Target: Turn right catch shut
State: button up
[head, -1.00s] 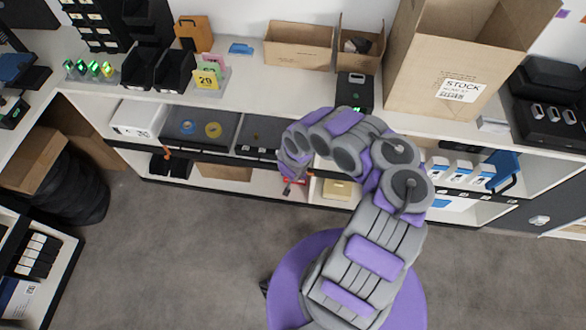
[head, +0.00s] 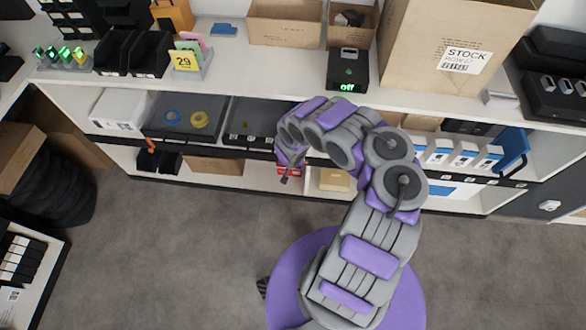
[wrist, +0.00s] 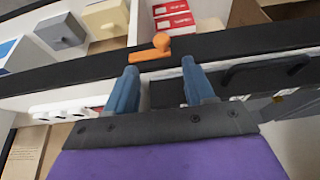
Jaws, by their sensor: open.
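An orange catch (wrist: 150,50) sits on the dark shelf edge in the wrist view, its knob end toward the upper right. My gripper (wrist: 159,68) is open, its two blue-grey fingers spread just short of that edge. The catch lies between and just beyond the fingertips, and I cannot tell whether it touches either. In the head view my gripper (head: 286,172) is by the shelf edge near the red boxes, and the arm hides this catch. Another orange catch (head: 151,147) shows farther left on the same edge.
Red boxes (wrist: 172,15) and a beige box (wrist: 105,17) lie beyond the edge. Dark trays (head: 187,115) sit on the shelf under the counter. A black device (head: 347,70) reading "off" and a large STOCK carton (head: 420,70) stand on top.

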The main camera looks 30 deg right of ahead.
jog(key=b+x, duration=0.3)
jog(key=x, duration=0.6)
jog(key=shift+a, duration=0.35)
jog(key=shift+c, duration=0.3)
jog(key=shift+d, duration=0.3)
jog(key=c, duration=0.6)
jog(key=shift+a, duration=0.1)
grip_shut()
